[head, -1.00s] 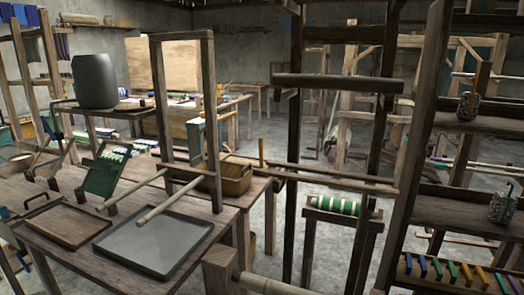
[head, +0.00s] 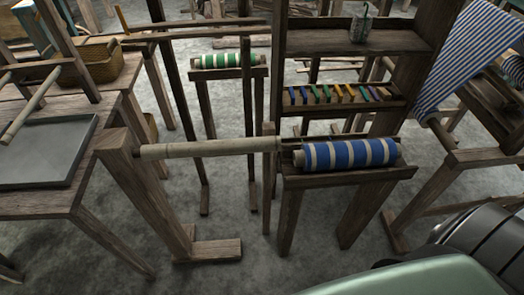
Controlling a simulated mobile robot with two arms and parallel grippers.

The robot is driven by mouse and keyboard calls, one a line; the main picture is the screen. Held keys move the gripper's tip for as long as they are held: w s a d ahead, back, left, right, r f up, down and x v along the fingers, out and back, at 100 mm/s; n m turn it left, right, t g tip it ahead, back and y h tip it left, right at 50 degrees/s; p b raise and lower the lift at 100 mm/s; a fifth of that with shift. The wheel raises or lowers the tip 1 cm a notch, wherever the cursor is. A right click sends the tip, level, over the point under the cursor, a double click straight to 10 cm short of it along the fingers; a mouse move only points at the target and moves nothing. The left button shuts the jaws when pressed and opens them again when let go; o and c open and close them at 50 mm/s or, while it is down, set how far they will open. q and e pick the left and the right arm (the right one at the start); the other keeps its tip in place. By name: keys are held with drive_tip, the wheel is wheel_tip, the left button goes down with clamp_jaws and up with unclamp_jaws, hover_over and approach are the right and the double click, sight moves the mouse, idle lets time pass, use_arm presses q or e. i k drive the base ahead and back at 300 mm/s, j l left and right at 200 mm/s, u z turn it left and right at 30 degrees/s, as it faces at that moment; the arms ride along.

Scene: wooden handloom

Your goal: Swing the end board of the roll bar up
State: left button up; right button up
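The pale wooden roll bar (head: 210,147) lies level across the middle of the head view. Its left end meets a thick slanting wooden board (head: 145,190) that runs down to a foot on the floor. Its right end meets a narrow upright board (head: 268,185) beside a stand. I cannot tell for certain which of these is the end board. A blue and white striped roll (head: 345,153) lies on the stand (head: 350,177), just right of the bar's end. Neither of my grippers is in view.
A table with a grey tray (head: 45,150) and a basket (head: 98,62) stand at left. A green and white roll (head: 228,60) rests on a stand behind. A shelf rack (head: 350,35) and striped cloth (head: 465,60) are at right. Bare concrete floor (head: 310,255) lies in front.

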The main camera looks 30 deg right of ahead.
sight(273, 155)
drive_tip(key=j+z, duration=0.1)
drive_tip(key=z, duration=0.3)
drive_tip(key=j+z, duration=0.15)
drive_tip(key=z, duration=0.2)
drive_tip(key=j+z, duration=0.1)
drive_tip(key=z, duration=0.3)
